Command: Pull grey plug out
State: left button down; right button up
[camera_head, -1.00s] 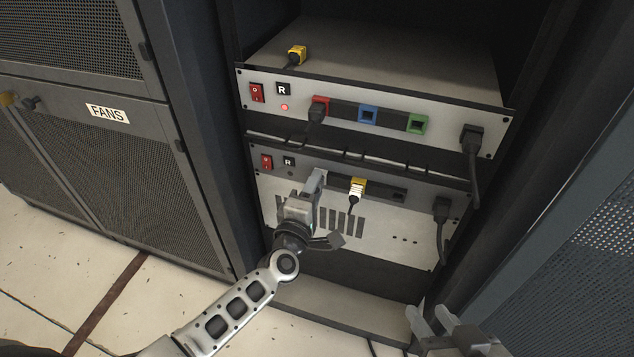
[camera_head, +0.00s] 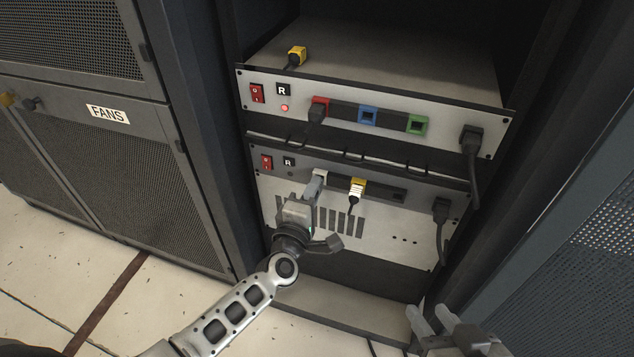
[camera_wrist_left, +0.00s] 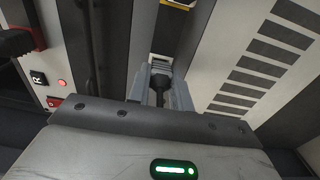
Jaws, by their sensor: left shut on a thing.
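The grey plug (camera_head: 320,174) is at the left end of the lower rack unit's dark socket strip. It also shows between the fingertips in the left wrist view (camera_wrist_left: 163,72), with its dark cable running back toward the wrist. My left gripper (camera_head: 314,186) is shut on the grey plug from the front. The fingers partly hide the plug, and I cannot tell how far it sits in its socket. My right gripper (camera_head: 432,322) is at the bottom right, with its fingers apart and empty.
A black power plug (camera_head: 441,208) is at the unit's right. The upper unit holds a red-socket plug (camera_head: 318,110) and open blue (camera_head: 368,115) and green (camera_head: 418,123) sockets. Rack walls flank both sides.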

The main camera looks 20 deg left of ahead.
pick_arm(q)
jog(key=s+p, duration=0.1)
jog(key=s, duration=0.4)
jog(key=shift+s+f, duration=0.1)
jog(key=shift+s, duration=0.1)
dwell(0.7)
